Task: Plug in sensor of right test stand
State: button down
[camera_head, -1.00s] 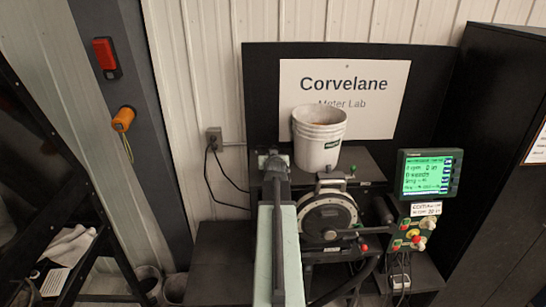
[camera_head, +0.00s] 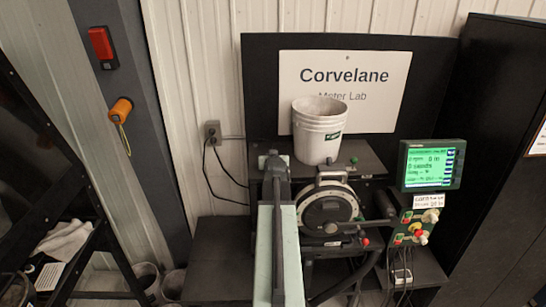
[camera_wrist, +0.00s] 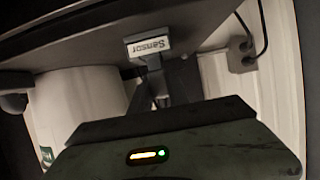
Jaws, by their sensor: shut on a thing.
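A dark connector with a white "Sensor" label (camera_wrist: 148,46) shows at the upper middle of the wrist view, with a dark lead below it. My gripper (camera_wrist: 170,82) is shut on this connector; its fingers are dark and hard to separate from the lead. In the head view my arm reaches forward, and its end (camera_head: 274,163) is left of the stand's round meter (camera_head: 328,209). The connector is hidden there. The test stand carries a lit green monitor (camera_head: 431,166) on its right. I cannot make out the socket or whether the connector touches it.
A white bucket (camera_head: 318,130) stands on the stand's dark shelf (camera_head: 358,158). A control box with knobs (camera_head: 415,228) is below the monitor. A dark cabinet (camera_head: 490,150) closes the right side. A wall outlet (camera_head: 213,134) with hanging cords is at the left.

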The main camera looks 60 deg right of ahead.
jog(key=shift+f+b, duration=0.55)
dwell(0.4)
jog(key=c, duration=1.2)
grip_release()
jog(key=shift+o, duration=0.2)
jog(key=shift+s+a+r, duration=0.1)
